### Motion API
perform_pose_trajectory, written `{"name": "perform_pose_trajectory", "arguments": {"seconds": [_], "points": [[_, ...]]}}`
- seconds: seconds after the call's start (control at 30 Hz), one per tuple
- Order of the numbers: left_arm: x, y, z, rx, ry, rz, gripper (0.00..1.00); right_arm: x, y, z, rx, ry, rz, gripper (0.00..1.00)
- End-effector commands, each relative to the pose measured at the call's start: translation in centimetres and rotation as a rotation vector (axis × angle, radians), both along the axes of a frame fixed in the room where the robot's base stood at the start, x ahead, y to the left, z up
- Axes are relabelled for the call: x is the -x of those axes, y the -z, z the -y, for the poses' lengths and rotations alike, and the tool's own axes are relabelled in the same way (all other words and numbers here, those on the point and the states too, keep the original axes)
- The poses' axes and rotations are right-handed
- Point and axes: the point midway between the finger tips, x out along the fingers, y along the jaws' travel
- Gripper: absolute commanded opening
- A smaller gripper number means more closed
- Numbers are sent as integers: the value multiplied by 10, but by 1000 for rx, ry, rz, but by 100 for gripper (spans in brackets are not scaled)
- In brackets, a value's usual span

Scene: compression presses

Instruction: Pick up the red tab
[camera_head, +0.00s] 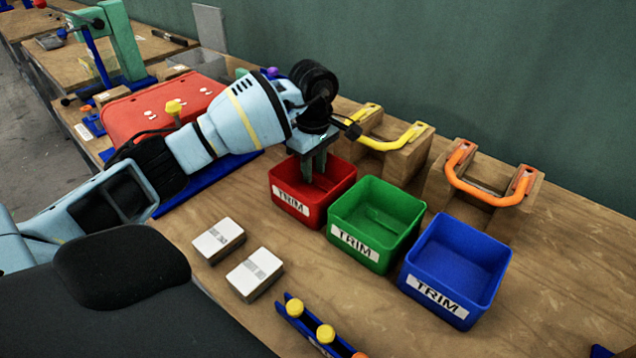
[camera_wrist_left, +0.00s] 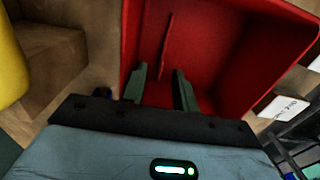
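The red TRIM bin (camera_head: 344,187) stands on the workbench, leftmost of three bins. My left gripper (camera_head: 313,170) reaches down into it from above. In the left wrist view the two fingers (camera_wrist_left: 161,74) are apart with a gap between them, inside the red bin (camera_wrist_left: 245,50). A thin red strip, which looks like the red tab (camera_wrist_left: 167,44), stands in the bin just beyond the fingertips, roughly in line with the gap. I cannot tell whether the fingers touch it. The tab is not distinguishable in the head view. My right gripper is not in view.
A green bin (camera_head: 416,205) and a blue bin (camera_head: 503,252) stand to the right. Wooden blocks with a yellow handle (camera_head: 392,142) and an orange handle (camera_head: 480,196) are behind. White-topped blocks (camera_head: 219,238) lie in front.

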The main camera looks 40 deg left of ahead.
Motion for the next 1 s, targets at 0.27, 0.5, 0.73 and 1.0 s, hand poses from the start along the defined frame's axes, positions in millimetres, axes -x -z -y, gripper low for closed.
{"name": "perform_pose_trajectory", "arguments": {"seconds": [0.27,0.5,0.73,1.0], "points": [[0,11,0,1,1,1,29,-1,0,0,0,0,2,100],[0,11,0,1,1,1,11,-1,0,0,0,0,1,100],[0,11,0,1,1,1,0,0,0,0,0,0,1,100],[0,11,0,1,1,1,0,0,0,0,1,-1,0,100]]}}
